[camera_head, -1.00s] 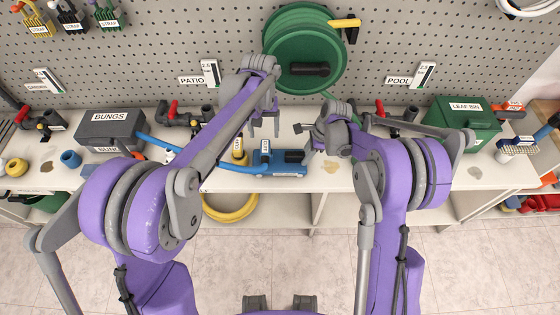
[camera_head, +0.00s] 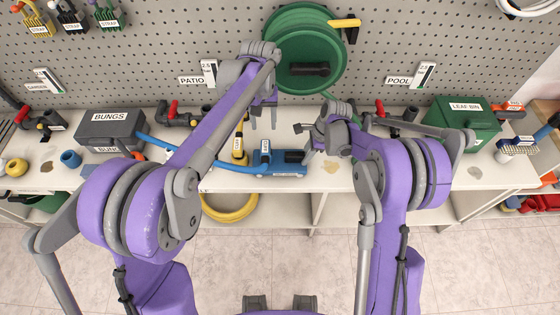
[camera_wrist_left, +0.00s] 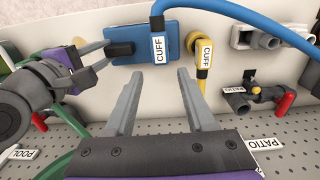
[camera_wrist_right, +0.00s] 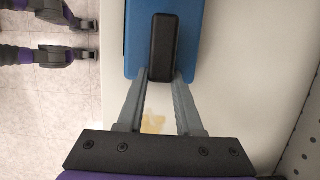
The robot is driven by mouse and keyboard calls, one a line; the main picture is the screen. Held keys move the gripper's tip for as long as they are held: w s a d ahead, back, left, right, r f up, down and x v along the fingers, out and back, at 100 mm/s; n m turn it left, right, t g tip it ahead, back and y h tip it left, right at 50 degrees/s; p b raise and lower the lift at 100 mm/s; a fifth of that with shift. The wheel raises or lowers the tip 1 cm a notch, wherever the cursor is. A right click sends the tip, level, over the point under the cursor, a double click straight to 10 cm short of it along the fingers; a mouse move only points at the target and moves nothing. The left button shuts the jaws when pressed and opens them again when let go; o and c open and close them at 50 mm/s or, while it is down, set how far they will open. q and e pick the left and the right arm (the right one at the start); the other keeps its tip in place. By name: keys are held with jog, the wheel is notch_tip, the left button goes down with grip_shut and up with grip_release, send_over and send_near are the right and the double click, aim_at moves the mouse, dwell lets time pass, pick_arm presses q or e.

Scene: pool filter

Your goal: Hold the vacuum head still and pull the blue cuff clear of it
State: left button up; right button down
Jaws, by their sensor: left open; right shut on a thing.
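The blue vacuum head (camera_head: 287,170) lies on the bench in the middle, with a black handle (camera_wrist_right: 163,45). My right gripper (camera_wrist_right: 161,80) is shut on the handle, which shows between its fingertips. In the left wrist view the right fingers reach the handle (camera_wrist_left: 122,50) from the left. The blue cuff (camera_wrist_left: 157,22), labelled CUFF, stands at the vacuum head at the end of a blue hose. Whether it is seated in the head or just clear is hard to tell. My left gripper (camera_head: 263,118) is open and empty, behind and above the cuff, its fingertips apart from it.
A yellow cuff (camera_wrist_left: 203,52) with a yellow hose is close beside the blue one. The blue hose (camera_head: 215,162) runs left to the bungs box (camera_head: 110,127). Pipe fittings with red handles line the bench back. A green hose reel (camera_head: 305,50) hangs on the pegboard behind.

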aim_at(265, 144)
pick_arm(q)
jog(key=shift+f, duration=4.25)
grip_shut()
jog(key=shift+r, duration=0.65)
jog(key=shift+r, duration=3.05)
